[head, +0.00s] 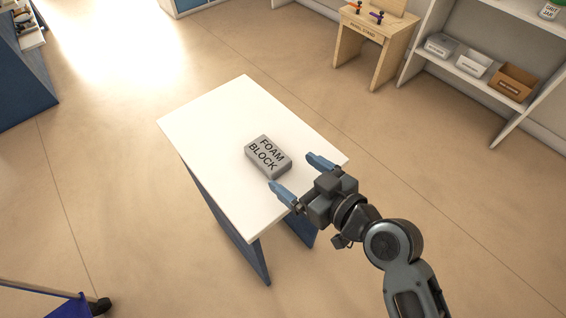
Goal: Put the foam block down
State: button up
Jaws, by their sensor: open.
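The foam block (268,157) is a grey block with dark "FOAM BLOCK" lettering on top. It appears to lie flat on the white tabletop (215,125), right of the table's middle. My gripper (301,176) is at the right end of the table, with its two blue fingers spread apart and pointing toward the block. The block is just beyond the fingertips, and nothing shows between the fingers. I cannot tell the exact height of the fingers above the tabletop.
The rest of the tabletop is bare. A wooden stand (371,35) with small coloured items is at the back. Shelving on the right holds several bins (472,63). A blue cabinet (22,80) is at the left, and a blue wheeled object (70,306) at lower left. Floor around the table is open.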

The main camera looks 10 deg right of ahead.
jog(key=shift+v, duration=0.95)
jog(key=s+d+f+m+h, duration=0.3)
jog(key=s+d, duration=0.3)
jog(key=s, duration=0.3)
jog(key=s+d+r+m+t+h, duration=0.1)
jog(key=s+d+r+h, duration=0.1)
jog(key=s, duration=0.5)
jog(key=s+d+r+m+t+h, duration=0.1)
jog(key=s+d+r, duration=0.3)
jog(key=s, duration=0.4)
jog(key=shift+s+d+m+h, duration=0.3)
jog(key=shift+d+m+h, duration=0.25)
jog(key=shift+h, duration=0.35)
jog(key=shift+o, duration=0.2)
jog(key=s+r, duration=0.5)
jog(key=r, duration=0.1)
jog(key=shift+s+d+m+t, duration=0.25)
jog(key=shift+s+m+t, duration=0.05)
jog(key=shift+m, duration=0.05)
